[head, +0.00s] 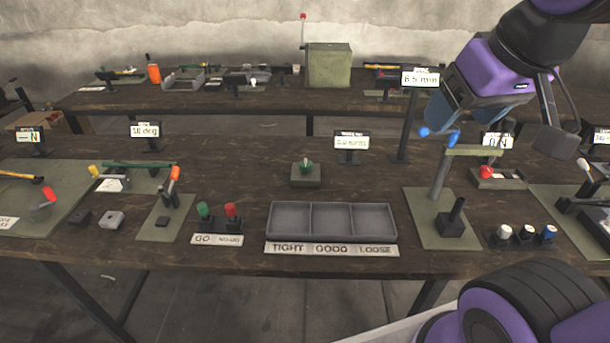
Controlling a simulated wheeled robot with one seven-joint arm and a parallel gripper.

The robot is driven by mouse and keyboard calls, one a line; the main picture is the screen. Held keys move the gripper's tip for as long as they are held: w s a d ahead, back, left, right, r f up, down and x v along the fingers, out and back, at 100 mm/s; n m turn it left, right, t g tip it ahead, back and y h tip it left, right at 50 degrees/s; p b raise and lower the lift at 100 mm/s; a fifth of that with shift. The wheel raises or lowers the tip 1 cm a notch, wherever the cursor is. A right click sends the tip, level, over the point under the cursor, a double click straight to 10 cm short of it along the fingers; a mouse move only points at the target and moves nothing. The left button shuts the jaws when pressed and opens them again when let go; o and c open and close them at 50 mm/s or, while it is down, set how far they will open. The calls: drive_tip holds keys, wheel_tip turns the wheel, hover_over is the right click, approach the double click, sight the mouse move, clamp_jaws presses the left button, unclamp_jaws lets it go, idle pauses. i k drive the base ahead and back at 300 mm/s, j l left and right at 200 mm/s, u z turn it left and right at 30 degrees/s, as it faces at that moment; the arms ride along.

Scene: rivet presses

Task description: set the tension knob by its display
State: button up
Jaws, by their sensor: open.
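A green knob (306,166) stands on a small grey-green box in the middle of the bench. A small display (351,142) stands behind it to the right; its text is too small to read surely but seems to show a number and "turns". No label in view names the tension knob, so I cannot confirm that this is it. My gripper (438,134) is at the upper right, pointing down, open and empty. It is up and to the right of the green knob, clear of it.
A grey three-part tray (332,204) sits in front of the knob. A tall post carries a display (420,79) reading about 6.5 mm, near my gripper. A press with an olive arm (473,151) stands below my gripper. Red and green buttons (217,212) are at the left front.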

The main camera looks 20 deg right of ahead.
sight(485, 172)
drive_tip(key=z, duration=1.45)
